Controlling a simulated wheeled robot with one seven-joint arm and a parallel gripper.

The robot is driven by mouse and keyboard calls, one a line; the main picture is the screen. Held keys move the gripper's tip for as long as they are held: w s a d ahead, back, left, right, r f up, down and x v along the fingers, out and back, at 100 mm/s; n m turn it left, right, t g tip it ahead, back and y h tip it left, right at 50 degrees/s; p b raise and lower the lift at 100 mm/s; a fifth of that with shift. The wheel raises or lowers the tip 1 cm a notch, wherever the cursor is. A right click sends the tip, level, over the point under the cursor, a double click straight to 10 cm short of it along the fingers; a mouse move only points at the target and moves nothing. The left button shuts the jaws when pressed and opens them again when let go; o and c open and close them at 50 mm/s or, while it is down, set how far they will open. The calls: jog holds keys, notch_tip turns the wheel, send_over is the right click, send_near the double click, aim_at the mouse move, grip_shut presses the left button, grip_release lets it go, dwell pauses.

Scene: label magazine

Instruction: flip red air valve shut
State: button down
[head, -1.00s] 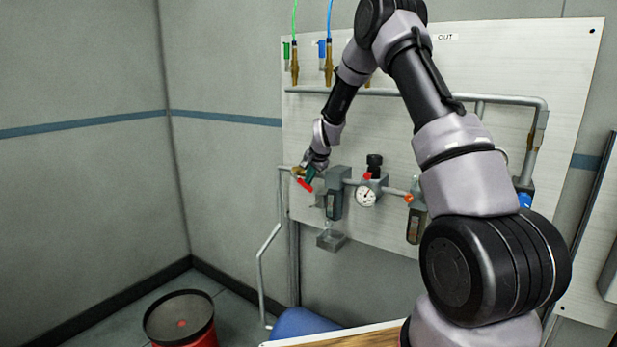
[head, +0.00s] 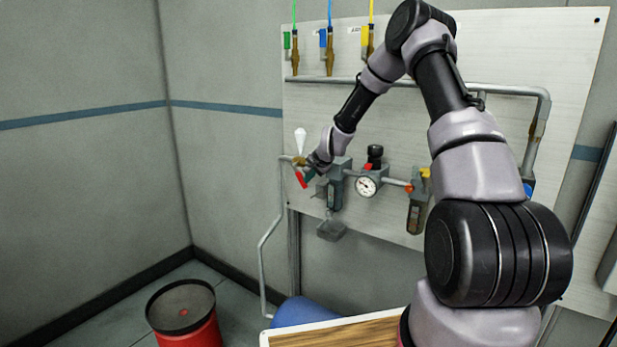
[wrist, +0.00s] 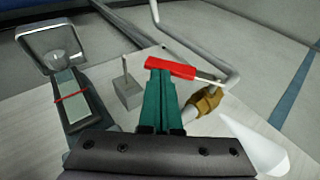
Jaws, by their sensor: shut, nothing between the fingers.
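The red air valve lever (head: 301,180) slants down and right from the brass valve body (head: 299,161) at the left end of the pipe run. In the wrist view the red lever (wrist: 172,68) lies across the tips of my teal fingers, with the brass body (wrist: 204,102) to the right. My gripper (head: 309,174) is shut and empty, just right of the lever. It also shows in the wrist view (wrist: 158,70). Its tips touch the lever or are very close to it; I cannot tell which.
A white cone (head: 300,141) stands above the valve. A filter unit (head: 336,186), a gauge (head: 366,187) and a small tray (head: 331,231) are to the right and below. Green, blue and yellow valves line the top. A red drum (head: 183,318) stands on the floor.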

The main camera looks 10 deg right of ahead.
jog(key=shift+w+a+f+t+y, duration=0.25)
jog(key=shift+w+a+f+t, duration=0.05)
jog(key=shift+f, duration=0.3)
jog(key=shift+w+a+f+t+y, duration=0.25)
jog(key=shift+f+t, duration=0.05)
jog(key=shift+f, duration=0.3)
jog(key=shift+r, duration=0.15)
jog(key=shift+r, duration=0.7)
jog(key=shift+d, duration=0.15)
